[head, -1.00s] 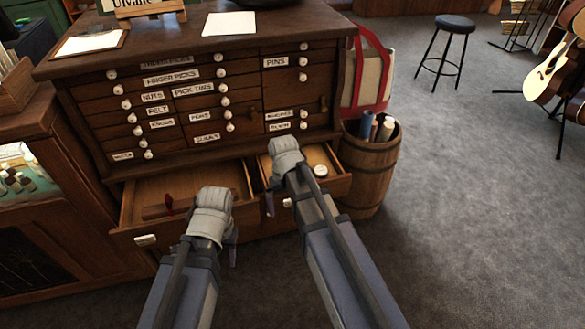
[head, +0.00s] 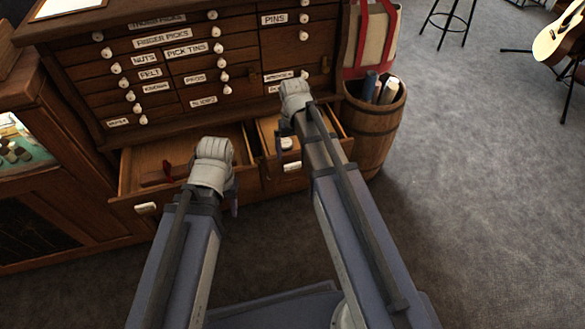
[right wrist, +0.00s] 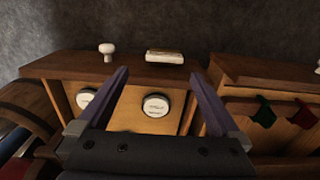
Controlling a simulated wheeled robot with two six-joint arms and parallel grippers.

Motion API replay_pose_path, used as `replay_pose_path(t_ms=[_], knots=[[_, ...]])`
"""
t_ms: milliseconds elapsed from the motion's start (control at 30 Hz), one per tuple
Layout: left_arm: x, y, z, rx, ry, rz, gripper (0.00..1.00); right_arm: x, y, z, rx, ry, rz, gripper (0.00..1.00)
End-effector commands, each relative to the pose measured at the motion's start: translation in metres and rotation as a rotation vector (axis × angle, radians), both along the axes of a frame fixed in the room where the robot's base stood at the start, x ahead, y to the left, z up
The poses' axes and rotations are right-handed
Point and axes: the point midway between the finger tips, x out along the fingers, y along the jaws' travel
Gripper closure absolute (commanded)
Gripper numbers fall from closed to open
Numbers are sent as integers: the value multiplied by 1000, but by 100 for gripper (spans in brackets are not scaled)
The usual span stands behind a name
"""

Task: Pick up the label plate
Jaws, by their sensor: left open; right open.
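A small pale label plate (head: 292,166) is on the front of the right open drawer (head: 318,158). In the right wrist view the plate (right wrist: 165,56) shows at the drawer front's top edge, beside a white knob (right wrist: 106,48). My right gripper (head: 284,132) is over this drawer. In its wrist view its fingers (right wrist: 160,76) are open and empty, with the plate beyond the gap between the tips and apart from them. My left gripper (head: 229,187) is open in front of the left open drawer; its fingertips are partly hidden.
Round white tins (right wrist: 155,105) lie in the right drawer. A red item (head: 167,170) is in the left drawer. A wooden barrel (head: 374,128) stands close to the right. Closed labelled drawers rise above.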

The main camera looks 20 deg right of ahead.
Motion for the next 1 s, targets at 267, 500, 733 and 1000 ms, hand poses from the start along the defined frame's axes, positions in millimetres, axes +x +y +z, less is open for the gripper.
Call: replay_pose_path(t_ms=[267, 500, 733, 1000], knots=[[0, 0, -21, 0, 0, 0, 50, -4, 3, -21, 0, 0, 1, 0], [0, 0, -50, 1, 0, 0, 50, -5, 6, -50, 0, 0, 0, 0], [0, 0, -51, 2, -1, -1, 50, -5, 6, -51, 0, 0, 0, 0], [0, 0, -51, 2, -1, -1, 50, -5, 6, -51, 0, 0, 0, 20]])
